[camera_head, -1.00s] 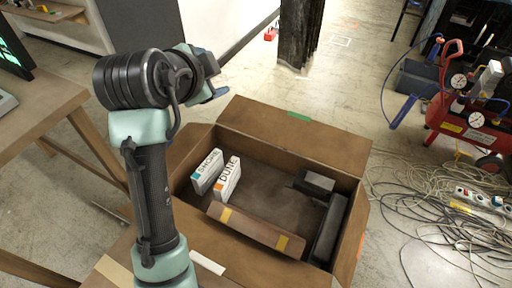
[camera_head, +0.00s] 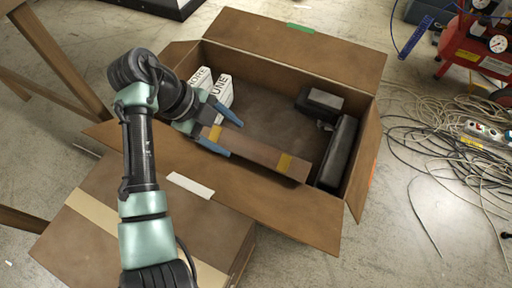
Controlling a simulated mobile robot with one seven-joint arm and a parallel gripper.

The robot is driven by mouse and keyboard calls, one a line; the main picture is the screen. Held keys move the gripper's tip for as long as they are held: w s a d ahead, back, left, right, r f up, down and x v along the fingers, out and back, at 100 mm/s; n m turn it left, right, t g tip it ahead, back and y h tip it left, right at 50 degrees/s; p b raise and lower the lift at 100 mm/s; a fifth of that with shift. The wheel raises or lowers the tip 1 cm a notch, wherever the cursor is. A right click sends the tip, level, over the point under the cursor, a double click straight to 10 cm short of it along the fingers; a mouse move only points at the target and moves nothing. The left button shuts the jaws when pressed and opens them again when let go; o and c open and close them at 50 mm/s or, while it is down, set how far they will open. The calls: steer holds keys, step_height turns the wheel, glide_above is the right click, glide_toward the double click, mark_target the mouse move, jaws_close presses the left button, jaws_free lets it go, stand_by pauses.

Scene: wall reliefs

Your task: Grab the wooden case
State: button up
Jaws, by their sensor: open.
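The wooden case (camera_head: 262,155) is a long brown box with yellow bands near its ends. It lies along the near side inside an open cardboard box (camera_head: 300,206). My gripper (camera_head: 226,132) is open at the left end of the case, with one blue finger on its far side and one on its near side. The fingers appear to straddle the left yellow band; whether they touch the case I cannot tell.
Two white cartons (camera_head: 215,86) stand at the box's left, partly hidden by my gripper. Dark blocks (camera_head: 337,152) lie at its right. A closed cardboard box (camera_head: 85,215) is in front. Cables (camera_head: 440,135) and a red compressor (camera_head: 470,50) are at right.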

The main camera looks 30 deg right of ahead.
mark_target(247, 146)
steer(key=b+x, duration=0.1)
steer(key=x, duration=0.2)
steer(key=b+x, duration=0.1)
steer(key=x, duration=0.3)
steer(key=shift+w+b, duration=0.25)
steer(key=shift+b, duration=0.15)
steer(key=shift+r, duration=0.1)
steer(key=c, duration=1.1)
jaws_close()
steer(key=shift+r, duration=0.1)
